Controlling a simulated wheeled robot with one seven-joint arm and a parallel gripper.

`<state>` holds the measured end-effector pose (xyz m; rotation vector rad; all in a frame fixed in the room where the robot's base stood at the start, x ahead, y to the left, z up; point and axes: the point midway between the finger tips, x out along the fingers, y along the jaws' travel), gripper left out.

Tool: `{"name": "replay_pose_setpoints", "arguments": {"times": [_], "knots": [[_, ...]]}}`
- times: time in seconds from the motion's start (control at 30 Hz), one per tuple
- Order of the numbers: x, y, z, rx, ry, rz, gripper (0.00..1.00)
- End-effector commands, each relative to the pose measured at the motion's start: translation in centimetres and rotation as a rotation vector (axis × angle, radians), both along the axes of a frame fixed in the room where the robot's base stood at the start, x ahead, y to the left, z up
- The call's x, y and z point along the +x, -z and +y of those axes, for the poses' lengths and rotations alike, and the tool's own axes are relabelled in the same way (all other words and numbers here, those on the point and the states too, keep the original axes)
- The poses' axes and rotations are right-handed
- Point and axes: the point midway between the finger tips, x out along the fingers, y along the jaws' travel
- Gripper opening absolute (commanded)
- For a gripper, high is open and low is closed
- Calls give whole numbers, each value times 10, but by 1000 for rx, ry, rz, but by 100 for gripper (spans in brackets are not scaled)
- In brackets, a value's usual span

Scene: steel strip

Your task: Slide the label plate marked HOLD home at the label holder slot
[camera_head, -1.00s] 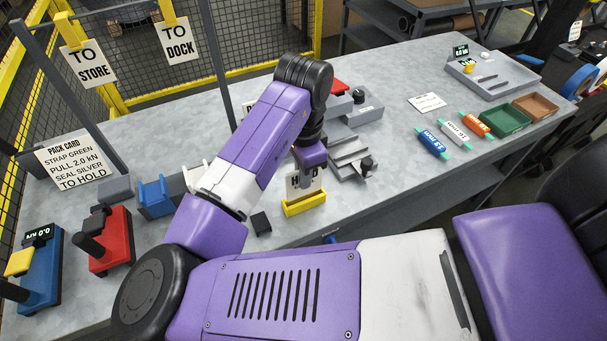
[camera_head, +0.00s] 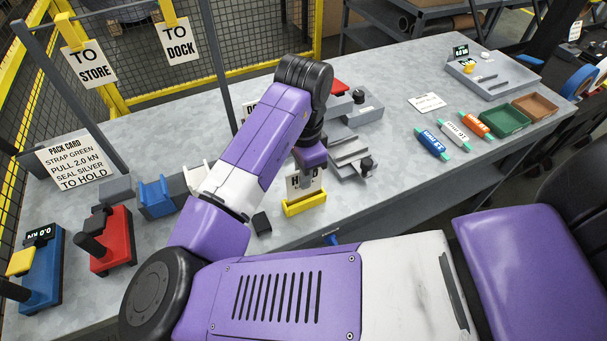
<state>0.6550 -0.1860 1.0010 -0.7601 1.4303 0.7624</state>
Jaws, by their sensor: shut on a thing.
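The white label plate marked HOLD (camera_head: 293,188) stands upright at the yellow block (camera_head: 305,206) near the table's front edge. Its lower edge meets the top of the yellow block; I cannot tell how deep it sits, or whether this block is the label holder slot. My gripper (camera_head: 309,180) points down and is shut on the plate, covering the middle of its lettering. The fingertips are small and partly hidden against the plate.
A small black block (camera_head: 262,222) lies just left of the yellow block. A grey stepped fixture (camera_head: 350,154) stands close on the right. Blue (camera_head: 155,197) and red (camera_head: 110,240) devices stand left. The table's front edge is close below the yellow block.

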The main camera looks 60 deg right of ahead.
Motion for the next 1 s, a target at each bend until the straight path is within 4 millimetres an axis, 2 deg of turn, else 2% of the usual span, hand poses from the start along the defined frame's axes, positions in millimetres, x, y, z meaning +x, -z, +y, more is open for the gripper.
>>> {"name": "replay_pose_setpoints", "arguments": {"times": [1.0], "knots": [[0, 19, 0, 0, 0, 1, 0]]}}
